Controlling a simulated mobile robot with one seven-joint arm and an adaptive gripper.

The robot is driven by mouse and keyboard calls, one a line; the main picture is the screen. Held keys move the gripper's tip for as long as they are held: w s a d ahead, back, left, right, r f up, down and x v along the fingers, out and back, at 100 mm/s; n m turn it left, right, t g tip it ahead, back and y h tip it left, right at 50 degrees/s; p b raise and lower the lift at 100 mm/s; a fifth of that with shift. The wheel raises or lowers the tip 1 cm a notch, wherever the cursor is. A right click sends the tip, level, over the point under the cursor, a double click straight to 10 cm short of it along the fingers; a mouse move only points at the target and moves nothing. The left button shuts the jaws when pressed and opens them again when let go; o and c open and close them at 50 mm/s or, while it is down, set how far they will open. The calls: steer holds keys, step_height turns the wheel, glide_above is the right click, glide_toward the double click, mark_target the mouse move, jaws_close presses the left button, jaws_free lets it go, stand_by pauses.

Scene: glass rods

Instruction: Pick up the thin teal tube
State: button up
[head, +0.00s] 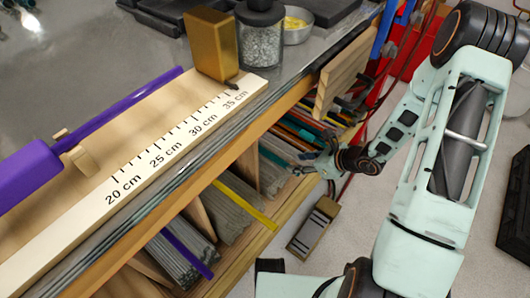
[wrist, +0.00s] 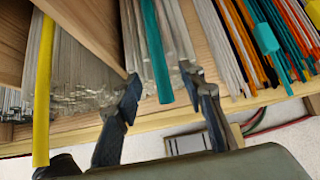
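The thin teal tube (wrist: 155,50) lies among clear glass rods in a wooden compartment of the rack under the bench, and its end sticks out past theirs. In the head view its teal end (head: 272,157) shows just left of my gripper (head: 312,163). In the wrist view my gripper (wrist: 163,85) is open, with one dark finger on each side of the teal tube's end. I cannot see either finger touching it. The tube's far end is out of view.
A yellow tube (wrist: 43,90) sticks out at the left. A compartment of orange, black and teal rods (wrist: 265,45) lies to the right. A wooden divider (wrist: 95,32) and the shelf edge (wrist: 75,138) are close to the fingers. A small box (head: 314,228) stands on the floor.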

mark_target(285, 163)
steer(key=b+x, duration=0.2)
steer(key=x, duration=0.4)
steer(key=shift+a, duration=0.35)
steer(key=shift+c, duration=0.3)
jaws_close()
